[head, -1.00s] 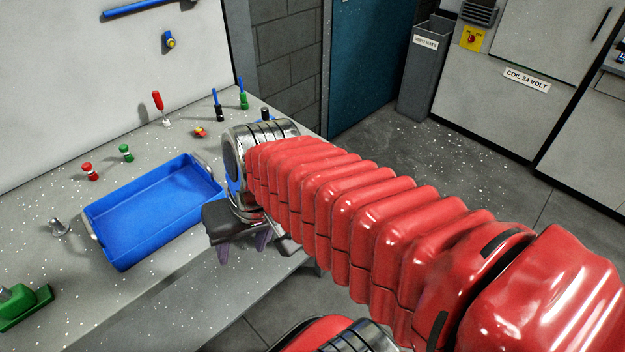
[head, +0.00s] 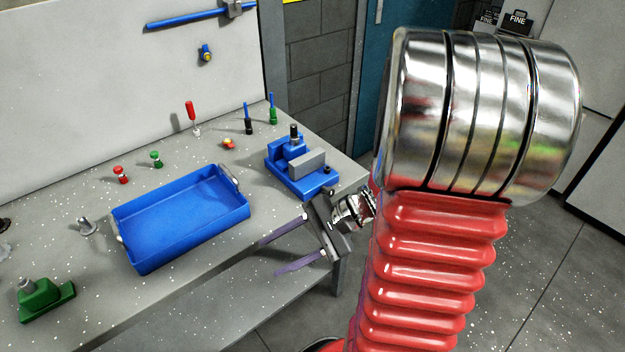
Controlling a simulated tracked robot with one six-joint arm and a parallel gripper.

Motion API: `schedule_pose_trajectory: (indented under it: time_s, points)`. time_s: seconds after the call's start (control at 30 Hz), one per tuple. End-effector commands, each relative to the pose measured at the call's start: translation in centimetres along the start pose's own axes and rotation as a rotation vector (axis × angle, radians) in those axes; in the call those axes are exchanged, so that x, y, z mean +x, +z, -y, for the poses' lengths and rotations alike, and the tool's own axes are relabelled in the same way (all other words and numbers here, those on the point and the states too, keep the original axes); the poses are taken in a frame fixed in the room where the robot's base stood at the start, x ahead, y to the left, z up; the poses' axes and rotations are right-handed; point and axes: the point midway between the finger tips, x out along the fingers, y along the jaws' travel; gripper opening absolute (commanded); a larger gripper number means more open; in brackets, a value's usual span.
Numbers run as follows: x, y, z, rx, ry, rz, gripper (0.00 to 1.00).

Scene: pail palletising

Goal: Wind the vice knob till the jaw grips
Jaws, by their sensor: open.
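A blue vice-like block (head: 283,176) stands at the right end of the grey bench. It has a grey block (head: 306,162) on its front side. A dark knob (head: 294,131) stands upright on top, and a small black knob (head: 328,169) sits at its right end. I cannot tell whether the jaw touches anything. My gripper (head: 269,259) is open and empty at the bench's front edge, below and apart from the vice. Its two purple-grey fingers point left and show a clear gap.
An empty blue tray (head: 180,222) lies left of my gripper. Red and green knobs (head: 156,160), upright screwdrivers (head: 248,122) and a green-based fixture (head: 47,300) stand on the bench (head: 205,285). My arm fills the right side.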

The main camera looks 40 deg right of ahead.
Motion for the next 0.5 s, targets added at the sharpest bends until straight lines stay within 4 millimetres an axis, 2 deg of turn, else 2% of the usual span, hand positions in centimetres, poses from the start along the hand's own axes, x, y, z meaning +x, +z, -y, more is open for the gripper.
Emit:
schedule_pose_trajectory:
  time_s: [0.3, 0.5]
  points:
    - [-4.1, -6.7, 1.1, 0.304, -0.391, 0.064, 0.47]
    - [-7.9, -11.6, 0.5, 0.466, -0.657, 0.078, 0.47]
